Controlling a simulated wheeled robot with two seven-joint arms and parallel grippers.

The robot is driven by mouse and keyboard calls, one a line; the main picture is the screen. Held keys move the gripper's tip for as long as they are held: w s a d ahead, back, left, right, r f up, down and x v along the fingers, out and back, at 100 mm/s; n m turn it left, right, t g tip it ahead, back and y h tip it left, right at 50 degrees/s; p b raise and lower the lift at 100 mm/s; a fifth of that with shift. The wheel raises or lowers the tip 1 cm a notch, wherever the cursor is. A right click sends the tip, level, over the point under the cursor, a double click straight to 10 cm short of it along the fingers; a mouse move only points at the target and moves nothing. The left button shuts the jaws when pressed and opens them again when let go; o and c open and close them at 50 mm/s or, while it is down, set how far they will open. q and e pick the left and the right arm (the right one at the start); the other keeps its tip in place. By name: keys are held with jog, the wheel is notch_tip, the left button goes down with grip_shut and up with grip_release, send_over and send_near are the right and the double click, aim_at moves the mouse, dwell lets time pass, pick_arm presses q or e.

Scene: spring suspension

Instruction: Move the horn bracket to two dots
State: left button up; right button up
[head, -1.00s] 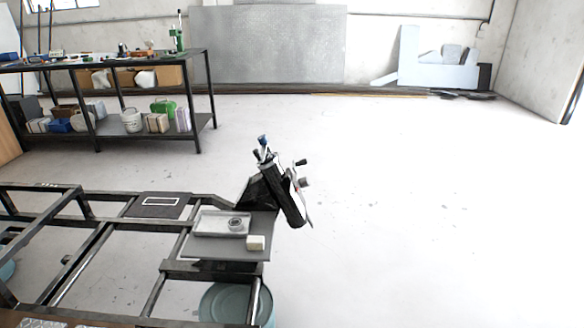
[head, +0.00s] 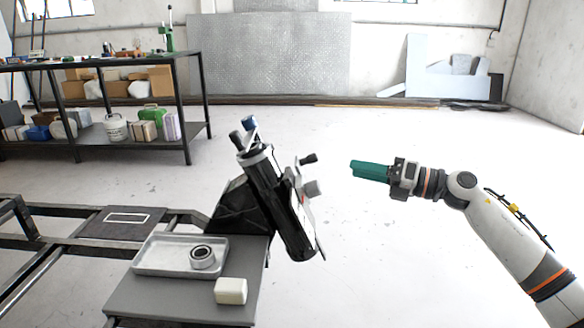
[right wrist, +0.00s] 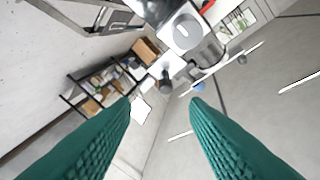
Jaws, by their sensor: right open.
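A tilted black cylinder (head: 287,212) with a silver collar and a blue-capped top stands at the right end of the frame. On its right side is a thin grey plate-like part (head: 305,205) with a black knob (head: 309,159) and a grey round piece (head: 313,188). I cannot tell for sure which part is the horn bracket, and I make out no two dots. My right gripper (head: 354,168), with teal fingers, points left in the air, right of the cylinder and apart from it. In the right wrist view its fingers (right wrist: 160,108) are apart with nothing between them. My left gripper is out of view.
A grey tray (head: 160,258) with a metal ring (head: 202,257) and a white block (head: 231,291) are on the grey plate (head: 165,303) left of the cylinder. A dark workbench (head: 100,62) stands at the back left. The floor to the right is clear.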

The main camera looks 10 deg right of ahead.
aim_at(315, 160)
jog(key=shift+n, duration=0.3)
jog(key=x, duration=1.1)
jog(key=shift+s+a+r, duration=0.15)
jog(key=shift+s+r, duration=0.1)
jog(key=shift+w+a, duration=0.35)
jog(key=shift+a, duration=0.1)
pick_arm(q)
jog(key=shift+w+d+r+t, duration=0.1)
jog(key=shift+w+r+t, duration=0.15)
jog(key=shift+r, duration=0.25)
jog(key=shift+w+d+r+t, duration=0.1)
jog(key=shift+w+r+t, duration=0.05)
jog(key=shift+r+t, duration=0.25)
